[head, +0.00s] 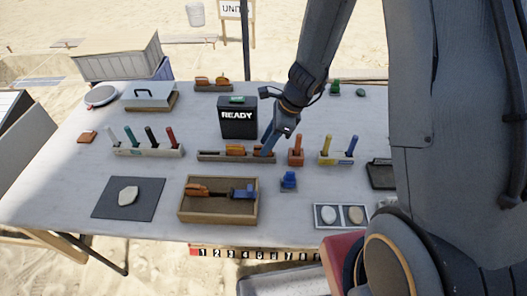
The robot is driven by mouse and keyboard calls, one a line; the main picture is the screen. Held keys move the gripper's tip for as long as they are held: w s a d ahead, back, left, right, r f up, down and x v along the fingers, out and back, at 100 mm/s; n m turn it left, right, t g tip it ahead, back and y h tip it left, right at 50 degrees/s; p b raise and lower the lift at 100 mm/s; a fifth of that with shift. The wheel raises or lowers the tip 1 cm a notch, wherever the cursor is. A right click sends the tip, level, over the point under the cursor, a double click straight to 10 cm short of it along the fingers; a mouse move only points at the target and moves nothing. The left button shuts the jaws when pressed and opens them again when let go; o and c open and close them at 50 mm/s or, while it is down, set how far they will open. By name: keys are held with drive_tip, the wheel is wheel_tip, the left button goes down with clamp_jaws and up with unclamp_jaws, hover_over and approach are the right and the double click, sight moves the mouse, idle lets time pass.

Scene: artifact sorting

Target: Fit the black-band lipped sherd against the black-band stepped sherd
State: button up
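Small orange-brown sherd-like pieces lie in a few wooden trays, but black bands, lips and steps are too small to tell apart. The middle tray (222,157) holds an orange piece (235,149) at its centre and another at its right end, partly behind my gripper (267,149). The front wooden tray (218,213) holds an orange piece with dark parts (197,190) at left and a blue piece (243,192) at right. My gripper points down at the middle tray's right end. Its fingertips are small and overlap the tray, so its opening and any grasp are unclear.
A black READY box (238,121) stands behind the middle tray. A rack of coloured tools (150,150) is at left, an orange block (296,157) and yellow-blue tool holder (338,157) at right. A dark mat (103,205) bears a pale stone. Table between mat and rack is clear.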

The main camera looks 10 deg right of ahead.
drive_tip(key=shift+x, duration=1.1)
clamp_jaws()
drive_tip(key=shift+w+r, duration=0.1)
drive_tip(key=shift+r, duration=0.05)
